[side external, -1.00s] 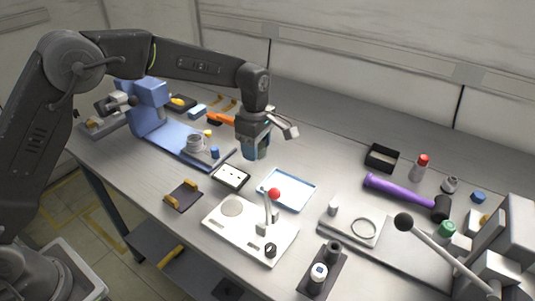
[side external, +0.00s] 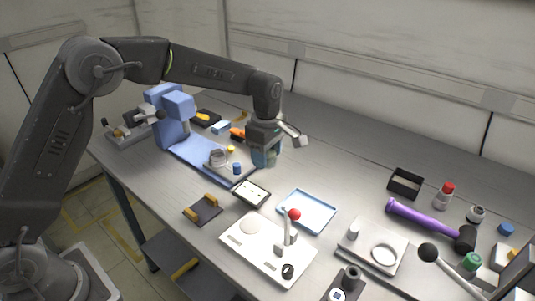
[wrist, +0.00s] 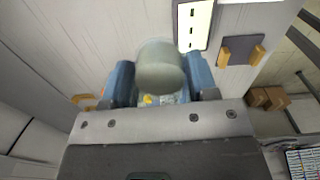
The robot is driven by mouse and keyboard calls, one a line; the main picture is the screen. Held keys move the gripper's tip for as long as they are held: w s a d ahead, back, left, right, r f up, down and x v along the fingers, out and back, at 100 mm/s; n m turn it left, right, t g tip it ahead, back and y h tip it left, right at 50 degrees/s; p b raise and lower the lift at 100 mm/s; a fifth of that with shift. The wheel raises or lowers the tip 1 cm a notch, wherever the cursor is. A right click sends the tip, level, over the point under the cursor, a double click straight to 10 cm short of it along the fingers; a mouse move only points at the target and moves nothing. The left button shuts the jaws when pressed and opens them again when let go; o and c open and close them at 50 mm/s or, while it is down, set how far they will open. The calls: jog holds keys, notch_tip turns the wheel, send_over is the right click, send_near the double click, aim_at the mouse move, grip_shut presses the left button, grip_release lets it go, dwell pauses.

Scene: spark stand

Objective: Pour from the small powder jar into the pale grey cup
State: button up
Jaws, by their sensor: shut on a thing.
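My gripper (side external: 264,152) is over the bench, a little right of the blue stand (side external: 205,160). It is shut on the small powder jar, a grey-green jar (wrist: 160,68) between the blue fingers in the wrist view. In the side view the jar (side external: 271,159) is mostly hidden by the fingers. Its contents cannot be made out. A pale grey cup (side external: 218,158) stands on the blue stand's base, left of my gripper and apart from it. I cannot pick out the cup in the wrist view.
A small blue cap (side external: 237,168) and a yellow piece (side external: 231,149) are close to the cup. A black-framed white card (side external: 251,193) and a blue-rimmed tray (side external: 307,211) lie in front. A lever with a red ball (side external: 294,214) rises from a white plate.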

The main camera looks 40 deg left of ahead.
jog(key=w+a+r+m, duration=0.1)
jog(key=a+r+m, duration=0.1)
jog(key=a, duration=0.7)
jog(key=w+a+r+m, duration=0.1)
jog(key=a+r+m, duration=0.1)
jog(key=a+r, duration=0.3)
jog(key=w+a+r+m, duration=0.2)
jog(key=a+r, duration=0.1)
jog(key=a, duration=1)
jog(key=shift+a+r, duration=0.25)
jog(key=shift+a, duration=0.1)
jog(key=shift+d, duration=0.1)
